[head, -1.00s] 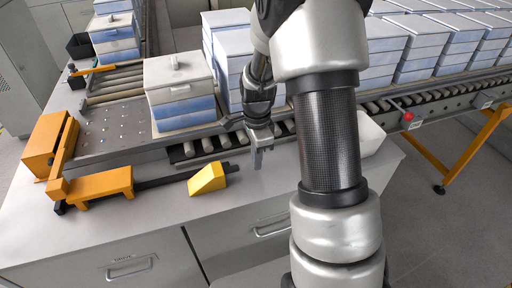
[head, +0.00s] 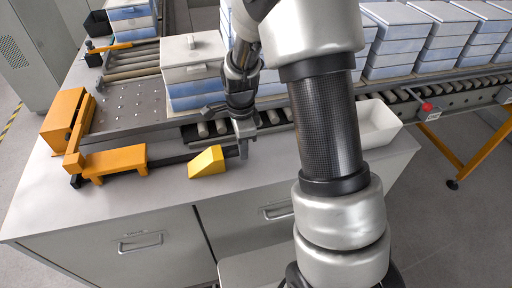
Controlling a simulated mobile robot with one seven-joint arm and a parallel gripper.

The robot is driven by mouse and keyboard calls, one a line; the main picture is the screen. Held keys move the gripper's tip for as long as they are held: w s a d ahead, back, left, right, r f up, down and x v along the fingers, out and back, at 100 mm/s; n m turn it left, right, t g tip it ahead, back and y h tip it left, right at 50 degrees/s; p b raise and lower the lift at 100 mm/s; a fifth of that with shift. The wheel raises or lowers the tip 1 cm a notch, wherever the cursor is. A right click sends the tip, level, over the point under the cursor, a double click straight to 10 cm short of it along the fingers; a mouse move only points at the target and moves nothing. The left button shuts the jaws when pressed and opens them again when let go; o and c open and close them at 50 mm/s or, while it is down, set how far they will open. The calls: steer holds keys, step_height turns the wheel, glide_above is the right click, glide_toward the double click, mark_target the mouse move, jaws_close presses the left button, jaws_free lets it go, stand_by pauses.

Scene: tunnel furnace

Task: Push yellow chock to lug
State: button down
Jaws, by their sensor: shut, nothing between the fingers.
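The yellow chock (head: 207,162), a wedge shape, lies on the grey bench top against the front side of a dark bar (head: 172,159). The bar runs from the orange bracket (head: 115,160) at the left to a small dark end piece (head: 231,151) just right of the chock, which may be the lug. My gripper (head: 243,151) points down at the right end of the bar, to the right of the chock. Its fingers are shut and empty. I cannot tell whether they touch the end piece.
A stack of blue-and-white boxes (head: 193,72) stands on the plate behind the bar. The roller conveyor (head: 380,103) with more boxes runs along the back. A white bin (head: 376,124) is at the right. The bench top (head: 90,205) in front is clear.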

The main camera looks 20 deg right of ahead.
mark_target(206, 159)
steer(key=a, duration=1.1)
steer(key=shift+a+p, duration=0.15)
steer(key=shift+p, duration=0.15)
steer(key=d, duration=0.4)
step_height(206, 159, up, 10)
steer(key=shift+d+r+p, duration=0.1)
steer(key=shift+r+p, duration=0.05)
steer(key=shift+p, duration=0.2)
steer(key=s+d+r+n+t+p, duration=0.2)
steer(key=s+d+r+n, duration=0.3)
steer(key=s+r+n, duration=0.4)
steer(key=s+d+r+n+t+p, duration=0.3)
steer(key=s+d+r+n, duration=0.2)
steer(key=s+r+n, duration=0.3)
steer(key=s+r, duration=0.3)
steer(key=r, duration=0.2)
steer(key=shift+s+n+t+p, duration=0.3)
steer(key=shift+n+p, duration=0.1)
